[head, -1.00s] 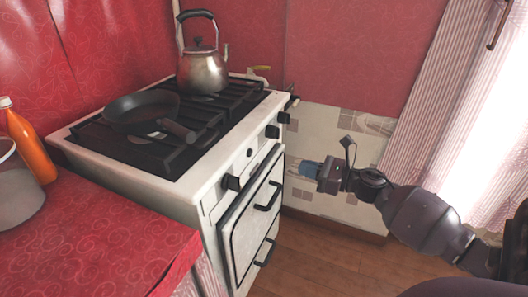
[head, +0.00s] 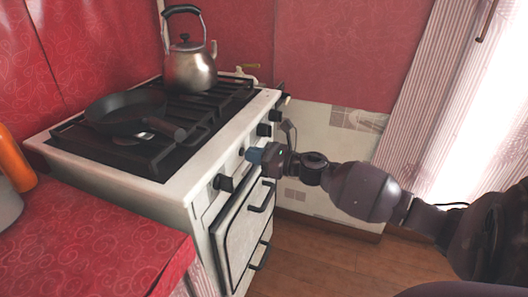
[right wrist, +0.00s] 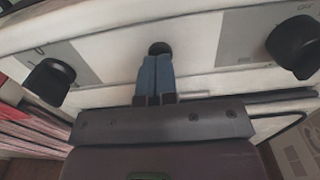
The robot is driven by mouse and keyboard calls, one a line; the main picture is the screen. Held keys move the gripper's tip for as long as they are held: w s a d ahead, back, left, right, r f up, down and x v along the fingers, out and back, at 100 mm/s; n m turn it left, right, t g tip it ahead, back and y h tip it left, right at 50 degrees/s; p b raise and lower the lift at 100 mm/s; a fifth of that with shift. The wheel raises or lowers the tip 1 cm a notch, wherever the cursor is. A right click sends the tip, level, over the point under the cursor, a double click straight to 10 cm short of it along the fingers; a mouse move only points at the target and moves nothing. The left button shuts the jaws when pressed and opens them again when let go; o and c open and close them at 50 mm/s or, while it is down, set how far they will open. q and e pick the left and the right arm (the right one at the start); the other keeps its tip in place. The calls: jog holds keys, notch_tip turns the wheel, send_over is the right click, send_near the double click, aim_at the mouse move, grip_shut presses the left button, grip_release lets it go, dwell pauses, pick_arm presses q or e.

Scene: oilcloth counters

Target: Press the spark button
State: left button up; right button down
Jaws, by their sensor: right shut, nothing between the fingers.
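The stove (head: 190,190) has a white front panel with black knobs. The spark button, a small round black button, sits on this panel between the knobs; it shows in the head view (head: 241,152) and in the right wrist view (right wrist: 159,47). My right gripper (head: 252,156) is shut and empty, with its blue fingertips right in front of the button. In the right wrist view the closed fingertips (right wrist: 155,60) cover the button's lower edge. I cannot tell whether they touch it. My left gripper is not in view.
Knobs flank the button, one to the left (right wrist: 49,80) and one to the right (right wrist: 294,46). Oven handles (head: 262,196) are below. A frying pan (head: 125,108) and a kettle (head: 190,70) stand on the stove top. A red counter (head: 90,235) is at the left.

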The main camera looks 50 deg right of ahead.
jog(key=shift+w+a, duration=0.1)
jog(key=shift+w, duration=0.2)
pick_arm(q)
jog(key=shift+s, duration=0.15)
